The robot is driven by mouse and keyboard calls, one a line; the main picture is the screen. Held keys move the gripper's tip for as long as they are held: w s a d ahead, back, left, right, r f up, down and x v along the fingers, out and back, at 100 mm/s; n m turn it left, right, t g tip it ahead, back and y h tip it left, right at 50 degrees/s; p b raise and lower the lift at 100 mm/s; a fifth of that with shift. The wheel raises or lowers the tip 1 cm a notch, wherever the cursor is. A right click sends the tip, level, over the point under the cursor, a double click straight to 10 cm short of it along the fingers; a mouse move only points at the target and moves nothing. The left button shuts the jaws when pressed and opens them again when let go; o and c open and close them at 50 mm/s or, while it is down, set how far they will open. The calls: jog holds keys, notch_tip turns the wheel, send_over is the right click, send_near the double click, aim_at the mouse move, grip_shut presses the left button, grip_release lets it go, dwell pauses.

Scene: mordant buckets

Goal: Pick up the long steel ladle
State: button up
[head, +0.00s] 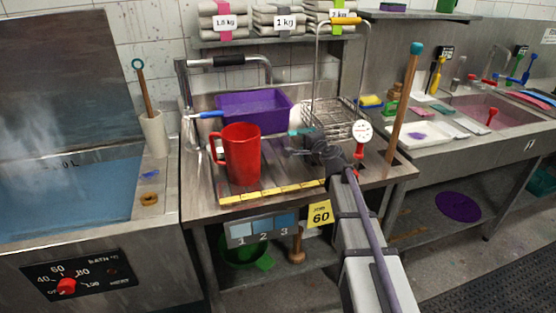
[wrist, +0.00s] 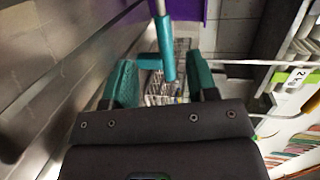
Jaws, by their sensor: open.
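In the wrist view, a steel shaft (wrist: 160,8) with a teal grip (wrist: 165,50) runs down from the top, beside a purple surface. It looks like the long steel ladle; its bowl is out of frame. My gripper (wrist: 160,62) is open, with one teal finger on each side of the grip; I cannot tell whether either touches it. In the head view my gripper (head: 299,133) is over the steel table, right of the purple bin (head: 285,102). There I cannot clearly separate the ladle from the fingers.
A red jug (head: 242,160) stands left of my gripper. A wire basket (head: 338,118) with a tall handle is close behind it. A dial thermometer (head: 362,132) and a wooden pole (head: 404,105) are to the right. A yellow strip (head: 270,194) marks the table's front.

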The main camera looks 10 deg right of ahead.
aim_at(294, 134)
jog(key=shift+w+d+r, duration=0.1)
jog(key=shift+w+d, duration=0.1)
jog(key=shift+w, duration=0.05)
jog(key=x, duration=0.5)
jog(key=shift+w+a+b, duration=0.1)
jog(key=shift+w+b, duration=0.15)
jog(key=shift+b, duration=0.05)
jog(key=x, duration=0.2)
jog(key=b+x, duration=0.1)
jog(key=x, duration=0.2)
jog(key=shift+w, duration=0.2)
jog(key=shift+s+d, duration=0.1)
jog(key=shift+d, duration=0.15)
grip_shut()
jog(key=shift+r, duration=0.1)
